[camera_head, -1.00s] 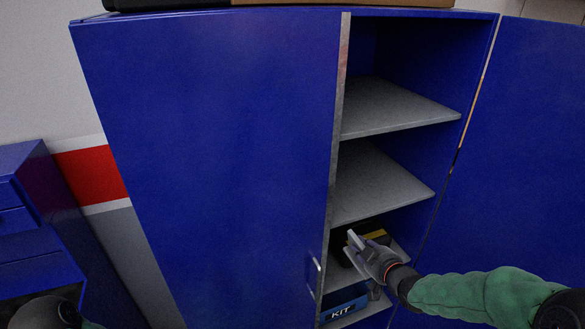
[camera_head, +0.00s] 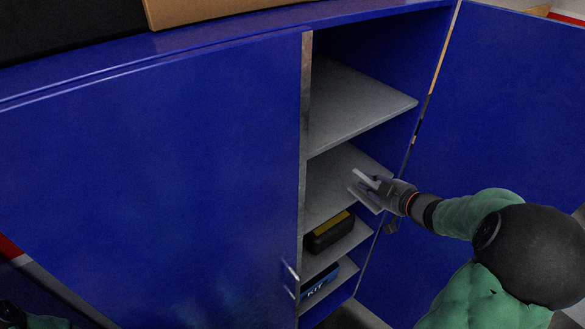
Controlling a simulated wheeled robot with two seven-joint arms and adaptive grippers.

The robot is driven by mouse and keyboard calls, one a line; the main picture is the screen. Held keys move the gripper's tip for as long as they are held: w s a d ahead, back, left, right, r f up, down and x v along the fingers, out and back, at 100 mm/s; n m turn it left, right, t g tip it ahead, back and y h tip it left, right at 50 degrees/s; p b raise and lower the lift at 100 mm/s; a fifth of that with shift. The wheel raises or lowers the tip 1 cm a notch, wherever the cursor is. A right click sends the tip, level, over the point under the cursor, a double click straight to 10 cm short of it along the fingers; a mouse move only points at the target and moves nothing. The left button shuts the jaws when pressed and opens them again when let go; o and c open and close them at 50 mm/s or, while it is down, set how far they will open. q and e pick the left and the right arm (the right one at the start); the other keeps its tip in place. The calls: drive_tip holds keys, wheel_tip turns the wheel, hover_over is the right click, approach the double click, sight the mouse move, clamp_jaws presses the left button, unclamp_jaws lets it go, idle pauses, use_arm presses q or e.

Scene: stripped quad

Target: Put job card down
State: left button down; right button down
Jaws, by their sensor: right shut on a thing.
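My right gripper (camera_head: 366,187) is in front of the open half of the blue cabinet (camera_head: 160,170), at the height of the middle grey shelf (camera_head: 328,186). It is shut on a small pale, flat thing, which seems to be the job card (camera_head: 363,176). Part of the card is hidden by the fingers, and I cannot tell whether it touches the shelf. The middle shelf looks bare where it shows.
A dark case with a yellow top (camera_head: 331,232) sits on the shelf below, and a blue KIT box (camera_head: 318,284) lower down. The left door is shut; the right door (camera_head: 490,110) stands open beside my arm. The upper shelf (camera_head: 350,103) is empty where visible.

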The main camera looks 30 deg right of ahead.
drive_tip(key=w+a+p, duration=0.1)
drive_tip(key=w+a, duration=0.1)
drive_tip(key=w, duration=1.6)
drive_tip(key=f, duration=0.6)
drive_tip(key=shift+w+d, duration=0.2)
drive_tip(key=shift+w, duration=0.05)
drive_tip(key=shift+w+f, duration=0.25)
drive_tip(key=shift+f, duration=0.15)
drive_tip(key=shift+s, duration=0.1)
drive_tip(key=shift+f, duration=0.15)
drive_tip(key=c, duration=1.1)
unclamp_jaws()
